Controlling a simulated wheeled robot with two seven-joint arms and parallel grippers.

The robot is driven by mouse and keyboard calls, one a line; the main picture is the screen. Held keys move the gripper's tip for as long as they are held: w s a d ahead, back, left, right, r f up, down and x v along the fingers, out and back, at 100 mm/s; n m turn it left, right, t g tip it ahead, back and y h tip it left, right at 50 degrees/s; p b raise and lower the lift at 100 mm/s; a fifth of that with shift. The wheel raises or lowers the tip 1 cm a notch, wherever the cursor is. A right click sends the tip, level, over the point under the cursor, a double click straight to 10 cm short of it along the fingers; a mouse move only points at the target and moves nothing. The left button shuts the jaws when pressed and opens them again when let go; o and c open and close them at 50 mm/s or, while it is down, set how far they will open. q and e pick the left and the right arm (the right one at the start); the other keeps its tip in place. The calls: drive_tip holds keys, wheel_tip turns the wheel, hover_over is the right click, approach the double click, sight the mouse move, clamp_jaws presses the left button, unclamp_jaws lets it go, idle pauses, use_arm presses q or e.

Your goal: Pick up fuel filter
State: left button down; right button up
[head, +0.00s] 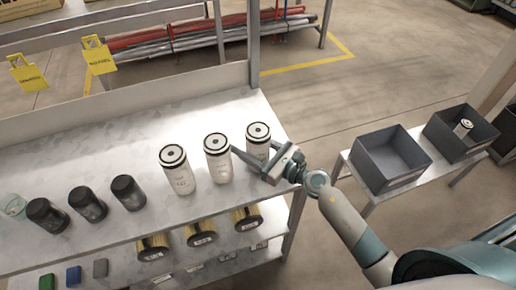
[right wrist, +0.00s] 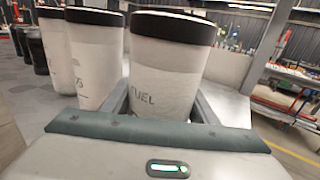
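The fuel filter (head: 258,143) is a white canister with a black-and-white ringed top. It stands upright at the right end of the row on the upper shelf. In the right wrist view the filter (right wrist: 165,75) reads "FUEL" and fills the middle. My right gripper (head: 262,151) is open, with one finger on each side of this filter. Whether the fingers touch it I cannot tell. Two similar white canisters stand to its left, the nearer one (head: 217,158) close to my left-hand finger. My left gripper is not in view.
Black filters (head: 128,193) stand further left on the metal shelf (head: 110,150). Yellow filters (head: 201,234) sit on the level below. On a side table at right are an empty grey bin (head: 391,160) and a second bin (head: 462,134) holding a white canister.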

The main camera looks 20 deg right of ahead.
drive_tip(key=shift+r, duration=0.15)
drive_tip(key=shift+r, duration=0.4)
wheel_tip(320, 180, up, 3)
drive_tip(key=shift+r+p, duration=0.1)
drive_tip(key=shift+p, duration=0.7)
drive_tip(key=w+d+r+b, duration=0.3)
drive_tip(key=w+d+r, duration=0.4)
drive_tip(key=d, duration=0.2)
drive_tip(key=shift+w+b, duration=0.25)
drive_tip(key=shift+b, duration=0.1)
drive_tip(key=shift+f, duration=0.15)
drive_tip(key=m+t+h+b, duration=0.1)
drive_tip(key=h+b, duration=0.1)
drive_tip(key=b, duration=0.3)
approach(268, 142)
drive_tip(key=x, duration=0.6)
drive_tip(key=shift+w+a+f, duration=0.1)
drive_tip(key=shift+w+f, duration=0.15)
drive_tip(key=shift+w, duration=0.15)
drive_tip(key=shift+s+b, duration=0.3)
drive_tip(key=shift+s, duration=0.15)
drive_tip(key=shift+w+r, duration=0.1)
drive_tip(key=shift+w, duration=0.05)
